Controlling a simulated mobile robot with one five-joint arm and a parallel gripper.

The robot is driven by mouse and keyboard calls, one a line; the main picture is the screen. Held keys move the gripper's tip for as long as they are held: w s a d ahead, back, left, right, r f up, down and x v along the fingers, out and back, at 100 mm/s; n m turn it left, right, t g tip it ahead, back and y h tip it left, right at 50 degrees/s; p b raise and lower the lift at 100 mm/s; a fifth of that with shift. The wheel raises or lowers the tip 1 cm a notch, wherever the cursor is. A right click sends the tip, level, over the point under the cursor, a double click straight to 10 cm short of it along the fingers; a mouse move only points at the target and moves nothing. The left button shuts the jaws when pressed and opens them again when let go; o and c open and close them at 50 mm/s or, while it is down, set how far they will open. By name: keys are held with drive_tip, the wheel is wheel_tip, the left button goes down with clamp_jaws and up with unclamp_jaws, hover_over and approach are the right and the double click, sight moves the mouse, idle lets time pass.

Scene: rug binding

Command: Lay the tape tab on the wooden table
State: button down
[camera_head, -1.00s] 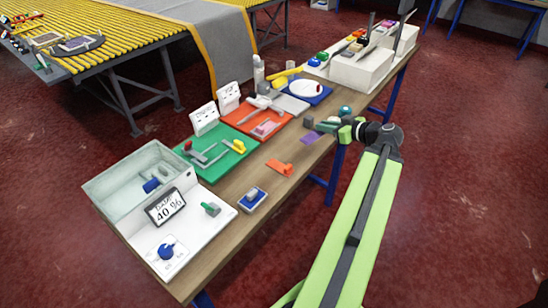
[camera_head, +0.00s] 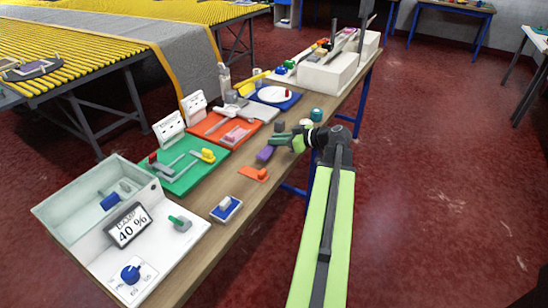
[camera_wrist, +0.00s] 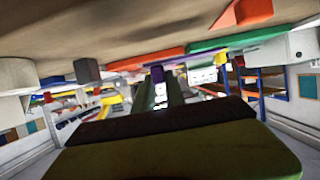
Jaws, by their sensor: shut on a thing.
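A small purple piece (camera_head: 265,153), which I take to be the tape tab, is at the tips of my gripper (camera_head: 274,141). My gripper is shut on it, and it also shows between the dark fingers in the wrist view (camera_wrist: 156,74). The fingers reach in from the right over the wooden table (camera_head: 227,243). The tab appears low over the table's right part, beyond the orange piece; whether it touches the wood I cannot tell. The wrist view is upside down, with the table top (camera_wrist: 110,35) along its upper side.
An orange piece (camera_head: 253,174) lies on the wood near the tab. A green mat (camera_head: 180,180) and a red mat (camera_head: 214,131) with tools lie to the left. A blue-and-white block (camera_head: 226,209) is nearer, and a teal round item (camera_head: 317,114) stands behind the gripper.

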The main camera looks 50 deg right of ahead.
sight(274, 156)
drive_tip(key=shift+w+a+f, duration=0.15)
drive_tip(key=shift+w+f, duration=0.2)
drive_tip(key=shift+w, duration=0.2)
drive_tip(key=shift+f+b, duration=2.2)
drive_tip(key=c, duration=1.4)
unclamp_jaws()
drive_tip(key=shift+r, duration=0.1)
drive_tip(key=shift+r, duration=0.15)
drive_tip(key=p+v, duration=0.5)
drive_tip(key=v, duration=0.7)
drive_tip(key=shift+s, duration=0.1)
